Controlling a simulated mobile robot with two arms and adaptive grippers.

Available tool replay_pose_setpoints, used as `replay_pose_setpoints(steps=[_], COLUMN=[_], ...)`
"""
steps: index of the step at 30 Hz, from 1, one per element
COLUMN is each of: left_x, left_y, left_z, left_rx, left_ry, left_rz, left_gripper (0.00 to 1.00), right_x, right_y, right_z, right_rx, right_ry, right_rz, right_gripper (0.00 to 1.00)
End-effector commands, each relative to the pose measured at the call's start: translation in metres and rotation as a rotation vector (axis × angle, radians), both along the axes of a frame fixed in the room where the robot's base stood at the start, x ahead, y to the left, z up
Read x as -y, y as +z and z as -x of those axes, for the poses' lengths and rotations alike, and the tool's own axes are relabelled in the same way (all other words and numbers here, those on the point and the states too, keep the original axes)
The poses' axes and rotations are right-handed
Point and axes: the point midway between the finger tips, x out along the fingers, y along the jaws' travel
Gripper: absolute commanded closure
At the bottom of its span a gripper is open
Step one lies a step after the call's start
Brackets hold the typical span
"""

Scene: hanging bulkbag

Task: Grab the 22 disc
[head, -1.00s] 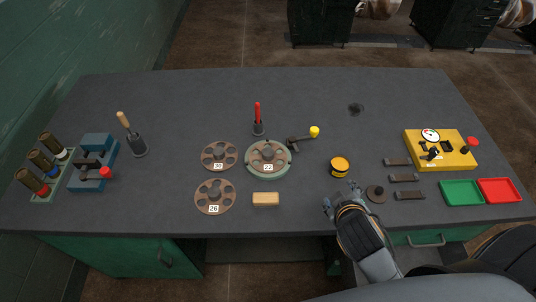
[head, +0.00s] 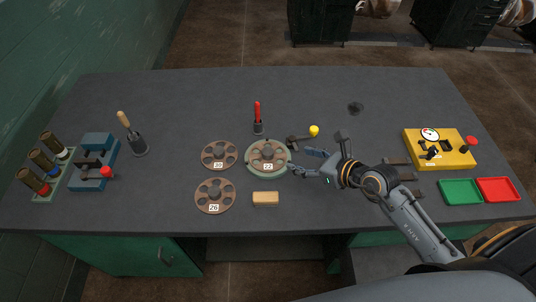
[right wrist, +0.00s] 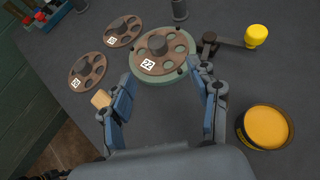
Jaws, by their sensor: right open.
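The 22 disc (head: 267,154) is a brown round plate with several holes, a grey centre knob and a white "22" label. It sits on a round green-grey base (head: 284,168). In the right wrist view the 22 disc (right wrist: 171,60) lies ahead of the fingers. My right gripper (head: 304,162) is open and empty, just right of the disc in the head view. Its two fingers (right wrist: 164,105) are spread apart in the wrist view, with the disc beyond their tips. My left gripper is not in view.
Two similar discs, 20 (head: 220,155) and 26 (head: 214,196), lie to the left. A wooden block (head: 265,199) lies in front. A yellow-knobbed crank (head: 302,138) and a red-handled tool (head: 258,118) stand behind. A yellow tin (right wrist: 266,127) is at the right in the wrist view.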

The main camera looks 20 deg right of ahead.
Motion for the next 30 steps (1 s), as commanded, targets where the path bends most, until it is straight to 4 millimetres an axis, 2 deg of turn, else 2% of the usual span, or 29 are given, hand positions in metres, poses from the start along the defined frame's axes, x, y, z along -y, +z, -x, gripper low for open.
replay_pose_setpoints(steps=[6, 10, 17, 25, 30], left_x=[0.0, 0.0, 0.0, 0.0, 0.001], left_y=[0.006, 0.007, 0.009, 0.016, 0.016], left_z=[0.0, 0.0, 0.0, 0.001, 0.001], left_rx=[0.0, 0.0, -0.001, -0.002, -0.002], left_ry=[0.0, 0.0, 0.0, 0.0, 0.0], left_rz=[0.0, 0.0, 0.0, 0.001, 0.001], left_gripper=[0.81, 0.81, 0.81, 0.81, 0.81], right_x=[-0.02, -0.029, -0.037, -0.055, -0.06], right_y=[-0.019, -0.029, -0.037, -0.056, -0.062], right_z=[-0.034, -0.05, -0.062, -0.089, -0.096], right_rx=[0.0, 0.0, 0.0, -0.001, 0.001], right_ry=[0.0, 0.0, 0.001, 0.001, 0.0], right_rz=[-0.004, -0.005, -0.005, -0.005, -0.005], right_gripper=[0.39, 0.39, 0.39, 0.39, 0.39])
